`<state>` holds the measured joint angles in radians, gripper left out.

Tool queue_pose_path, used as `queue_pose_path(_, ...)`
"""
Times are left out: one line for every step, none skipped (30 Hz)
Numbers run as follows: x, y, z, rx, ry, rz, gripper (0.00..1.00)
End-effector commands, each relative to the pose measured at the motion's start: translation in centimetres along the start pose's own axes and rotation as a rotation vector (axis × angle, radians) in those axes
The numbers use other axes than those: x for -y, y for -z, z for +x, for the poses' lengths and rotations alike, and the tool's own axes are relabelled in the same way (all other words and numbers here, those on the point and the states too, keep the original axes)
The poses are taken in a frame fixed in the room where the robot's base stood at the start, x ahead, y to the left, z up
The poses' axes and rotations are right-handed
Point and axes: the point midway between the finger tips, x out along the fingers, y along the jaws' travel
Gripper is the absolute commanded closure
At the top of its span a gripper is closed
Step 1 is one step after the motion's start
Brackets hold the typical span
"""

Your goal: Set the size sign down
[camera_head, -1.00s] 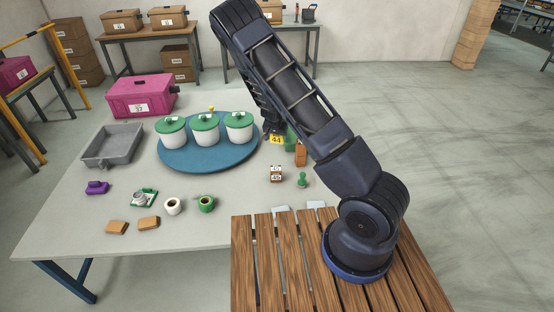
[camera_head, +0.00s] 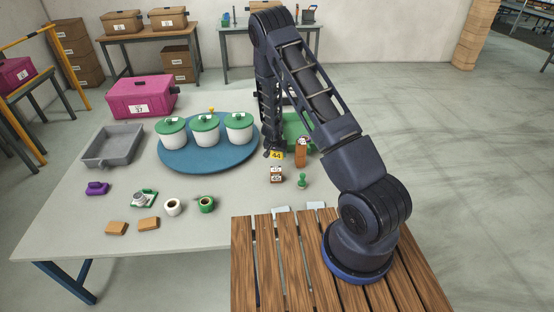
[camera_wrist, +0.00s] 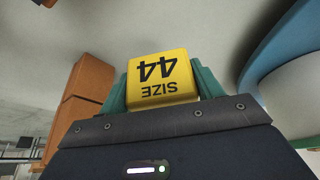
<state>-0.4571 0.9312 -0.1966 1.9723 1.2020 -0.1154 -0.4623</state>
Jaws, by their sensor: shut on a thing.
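The size sign (camera_head: 276,156) is a small yellow block marked 44. It shows close up in the wrist view (camera_wrist: 160,76), upside down, reading "SIZE 44". My gripper (camera_head: 273,149) is shut on it, with green fingers on both sides of the sign in the wrist view. In the head view the sign is at the right edge of the blue round turntable (camera_head: 190,164), low over the grey table (camera_head: 240,205). I cannot tell whether its underside touches the table.
An orange-brown block (camera_head: 300,154) stands close to the right of the sign. A small block marked 45 (camera_head: 276,175) and a green stamp-like item (camera_head: 302,182) are in front. A green container (camera_head: 297,126) is behind. White pots with green lids (camera_head: 205,133) stand on the turntable.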

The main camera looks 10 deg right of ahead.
Motion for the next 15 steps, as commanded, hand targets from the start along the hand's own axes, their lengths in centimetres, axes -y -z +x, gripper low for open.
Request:
queue_pose_path(0.0, -0.1, 0.2, 0.001, 0.000, 0.000, 0.59)
queue_pose_path(-0.1, -0.1, 0.4, 0.001, 0.000, 0.000, 0.59)
queue_pose_path(-0.1, -0.2, 0.7, 0.000, -0.001, 0.001, 0.59)
queue_pose_path(-0.1, -0.4, 1.0, 0.001, 0.000, 0.002, 0.59)
queue_pose_path(-0.1, -0.5, 1.2, 0.002, 0.001, 0.003, 0.59)
queue_pose_path(-0.1, -0.7, 1.8, 0.001, -0.001, 0.002, 0.59)
queue_pose_path(-0.1, -0.8, 2.1, 0.001, 0.000, 0.001, 0.59)
queue_pose_path(-0.1, -1.0, 2.5, 0.001, 0.000, 0.001, 0.59)
queue_pose_path(-0.1, -1.1, 2.9, 0.001, 0.000, 0.002, 0.59)
queue_pose_path(-0.1, -1.2, 3.1, 0.001, 0.000, 0.002, 0.59)
queue_pose_path(-0.1, -1.3, 3.3, 0.000, 0.000, 0.003, 0.59)
queue_pose_path(0.0, -1.4, 3.4, 0.000, 0.001, 0.002, 0.59)
queue_pose_path(0.0, -1.4, 3.5, 0.000, 0.001, 0.001, 0.59)
queue_pose_path(0.0, -1.4, 3.6, 0.000, 0.002, 0.001, 0.59)
queue_pose_path(0.1, -1.5, 3.6, 0.000, 0.002, 0.001, 0.59)
